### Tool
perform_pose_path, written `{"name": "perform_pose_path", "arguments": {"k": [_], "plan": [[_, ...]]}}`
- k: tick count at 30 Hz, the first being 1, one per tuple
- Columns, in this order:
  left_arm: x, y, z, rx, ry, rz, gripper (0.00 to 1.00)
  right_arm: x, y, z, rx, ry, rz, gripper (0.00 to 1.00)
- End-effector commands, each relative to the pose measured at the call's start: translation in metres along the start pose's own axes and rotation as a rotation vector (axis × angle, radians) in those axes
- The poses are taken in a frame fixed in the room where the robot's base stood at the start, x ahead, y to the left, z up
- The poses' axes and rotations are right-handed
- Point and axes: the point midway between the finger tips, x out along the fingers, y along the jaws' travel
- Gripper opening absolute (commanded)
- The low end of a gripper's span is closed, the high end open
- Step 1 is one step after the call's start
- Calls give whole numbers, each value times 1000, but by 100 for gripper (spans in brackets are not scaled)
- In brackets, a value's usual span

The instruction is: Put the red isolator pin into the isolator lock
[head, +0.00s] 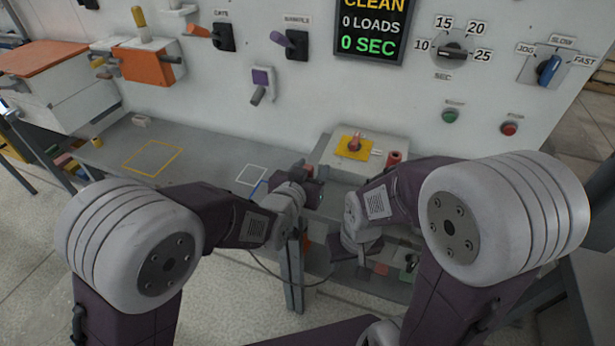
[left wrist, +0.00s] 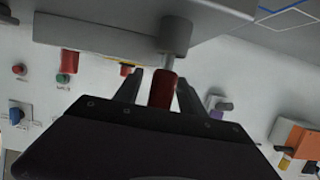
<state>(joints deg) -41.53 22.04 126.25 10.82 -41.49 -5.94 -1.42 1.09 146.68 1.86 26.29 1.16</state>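The red isolator pin (left wrist: 163,90) is in the left wrist view, between the fingers of my left gripper (left wrist: 160,82). The fingers look open around it, with a narrow gap on its left side. Its metal shank meets a grey cylinder (left wrist: 176,35); I cannot tell how deep it sits, or whether this cylinder is the isolator lock. In the head view my left gripper (head: 314,186) is at the bench's front edge, left of the pale box, with the pin mostly hidden. My right gripper (head: 364,246) hangs lower, partly hidden by its arm; its fingers are unclear.
The pale box (head: 330,162) carries a red knob (head: 354,144) on a yellow plate and a red cylinder (head: 393,158). The grey bench (head: 205,150) is mostly clear, with yellow and white outlines. The panel (head: 330,90) with switches stands behind.

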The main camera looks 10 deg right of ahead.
Motion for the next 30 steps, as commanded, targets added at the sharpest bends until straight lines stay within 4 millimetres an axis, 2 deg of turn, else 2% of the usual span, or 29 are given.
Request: {"name": "perform_pose_path", "arguments": {"k": [1,4,5,14,24,30], "plan": [[0,0,0,0,0,0,32,0,0,0,0,0,0,36],[0,0,0,0,0,0,5,0,0,0,0,0,0,36],[0,0,0,0,0,0,0,0,0,0,0,0,0,36],[-2,0,-4,0,1,0,0,-2,0,0,0,0,0,36],[-25,0,-79,-2,5,0,0,-25,0,-3,0,0,0,36],[-30,0,-96,0,1,0,0,-29,-1,-3,0,0,0,36]]}}
